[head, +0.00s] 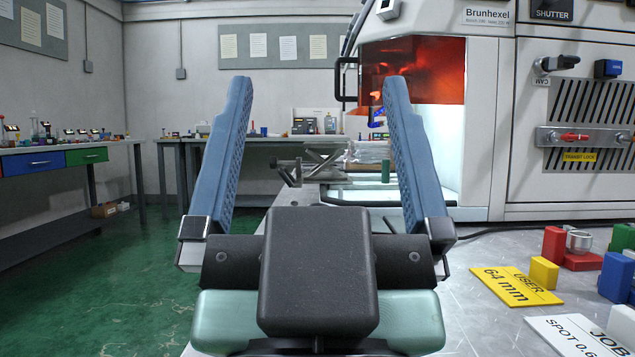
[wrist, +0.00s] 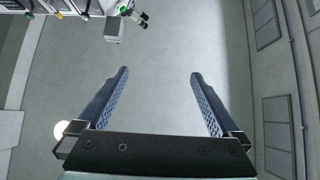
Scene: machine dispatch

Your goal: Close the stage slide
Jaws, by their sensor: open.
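The Brunhexel machine (head: 482,130) stands at right behind my gripper, with an orange window (head: 430,70) and a lit opening below it. A low platform with a dark rim (head: 345,203), which may be the stage slide, shows at the opening, between my fingers. My fingers and wrist partly cover it, so I cannot tell how far out it is. My gripper (head: 316,82) is raised, with its two blue fingers wide apart and nothing between them. It also shows open and empty in the wrist view (wrist: 159,74). I see no contact with the machine.
A metal bench top at right holds a yellow USER plate (head: 516,285), a white JOB plate (head: 575,335) and several coloured blocks. A dark handle (head: 345,80) juts out beside the window. A green cylinder (head: 385,170) stands near the opening. Green floor (head: 110,260) lies open at left.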

